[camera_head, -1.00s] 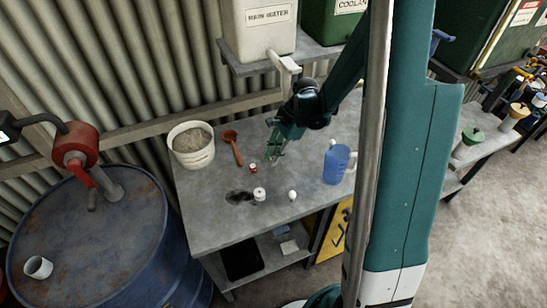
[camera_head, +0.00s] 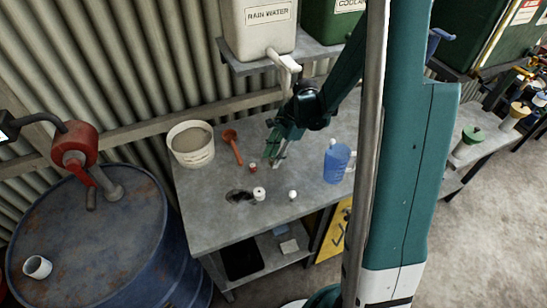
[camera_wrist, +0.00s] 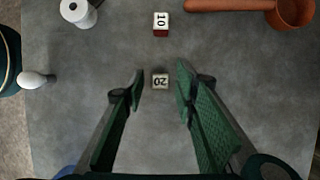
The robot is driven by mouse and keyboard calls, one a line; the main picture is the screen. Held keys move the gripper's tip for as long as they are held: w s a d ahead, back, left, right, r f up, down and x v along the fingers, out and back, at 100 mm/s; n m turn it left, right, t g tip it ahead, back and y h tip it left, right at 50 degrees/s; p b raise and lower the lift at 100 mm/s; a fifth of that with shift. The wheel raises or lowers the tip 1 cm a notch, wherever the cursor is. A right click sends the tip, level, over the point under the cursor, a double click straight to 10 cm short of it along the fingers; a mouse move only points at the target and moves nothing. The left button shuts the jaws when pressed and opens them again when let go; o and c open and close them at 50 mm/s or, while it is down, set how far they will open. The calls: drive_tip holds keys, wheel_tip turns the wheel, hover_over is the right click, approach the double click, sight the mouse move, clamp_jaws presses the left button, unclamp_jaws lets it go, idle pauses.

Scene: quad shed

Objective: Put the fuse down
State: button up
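A small pale fuse marked 20 (camera_wrist: 160,81) is between my gripper's fingertips in the wrist view, with a gap on each side. It appears to rest on the grey bench (camera_head: 215,218). My gripper (camera_wrist: 159,86) is open around it; in the head view the gripper (camera_head: 274,161) is low over the bench, and I cannot make out the 20 fuse there. A second fuse, marked 10 with a red side (camera_wrist: 161,24), stands beyond the fingertips in the wrist view. It shows as a small red and white piece (camera_head: 252,167) left of the gripper in the head view.
An orange-red ladle (camera_head: 234,147) and a bucket (camera_head: 192,158) are left of my gripper. A white cylinder (camera_head: 259,193) beside a dark stain and a white bulb (camera_head: 292,195) stand nearer the front edge. A blue jug (camera_head: 337,163) is at the right. Bare bench lies between.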

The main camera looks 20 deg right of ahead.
drive_tip(key=shift+r, duration=0.15)
drive_tip(key=v, duration=0.7)
drive_tip(key=shift+r+p, duration=0.25)
drive_tip(key=shift+p, duration=0.1)
drive_tip(key=shift+s+d, duration=0.15)
idle(0.6)
drive_tip(key=s+d+n+h+b, duration=0.3)
drive_tip(key=s, duration=0.6)
drive_tip(key=s+a+f+n+t+h+b, duration=0.1)
drive_tip(key=s+a+n+t+b, duration=0.6)
drive_tip(key=s+a+n+b, duration=0.4)
drive_tip(key=shift+a+n+b, duration=0.75)
drive_tip(key=shift+n+b, duration=1.25)
drive_tip(key=shift+b, duration=1.55)
